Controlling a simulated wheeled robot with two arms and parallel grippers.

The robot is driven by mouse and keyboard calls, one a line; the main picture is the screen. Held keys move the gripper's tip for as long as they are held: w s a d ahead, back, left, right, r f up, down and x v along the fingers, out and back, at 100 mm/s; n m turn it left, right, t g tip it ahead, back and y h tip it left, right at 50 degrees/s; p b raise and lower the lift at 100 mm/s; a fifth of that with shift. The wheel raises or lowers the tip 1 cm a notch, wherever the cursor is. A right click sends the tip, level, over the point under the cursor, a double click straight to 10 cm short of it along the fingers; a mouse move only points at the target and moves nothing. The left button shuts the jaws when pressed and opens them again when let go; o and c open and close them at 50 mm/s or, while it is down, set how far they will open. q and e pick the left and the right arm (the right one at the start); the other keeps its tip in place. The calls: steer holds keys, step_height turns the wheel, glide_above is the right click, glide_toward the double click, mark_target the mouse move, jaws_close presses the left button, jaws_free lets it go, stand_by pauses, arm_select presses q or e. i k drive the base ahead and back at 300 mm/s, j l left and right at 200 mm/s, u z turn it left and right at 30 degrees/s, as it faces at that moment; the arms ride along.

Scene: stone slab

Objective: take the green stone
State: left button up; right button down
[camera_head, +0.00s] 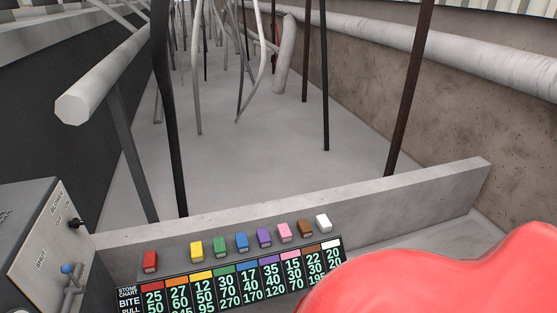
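The green stone (220,245) is a small block in a row of coloured stones on a grey ledge near the bottom of the head view. It sits between the yellow stone (196,252) and the blue stone (241,242), apart from both. It stands above the green column of the stone chart (230,291). Neither of my grippers shows in the head view, so I cannot tell where they are relative to it.
A large glossy red shape (450,275) covers the lower right. A grey control box (35,240) with a knob and lever stands at lower left. Red (149,261), purple (264,237), pink (284,230), brown (305,228) and white (323,223) stones share the ledge. A low wall (300,204) runs behind.

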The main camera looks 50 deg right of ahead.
mark_target(220, 252)
steer(key=z, duration=1.1)
steer(key=i+j+z, duration=0.2)
steer(key=i+j, duration=0.2)
steer(key=i+j+z, duration=0.25)
steer(key=i+j, duration=0.2)
steer(key=i+j+z, duration=0.2)
steer(key=i+j, duration=0.15)
steer(key=j, duration=0.25)
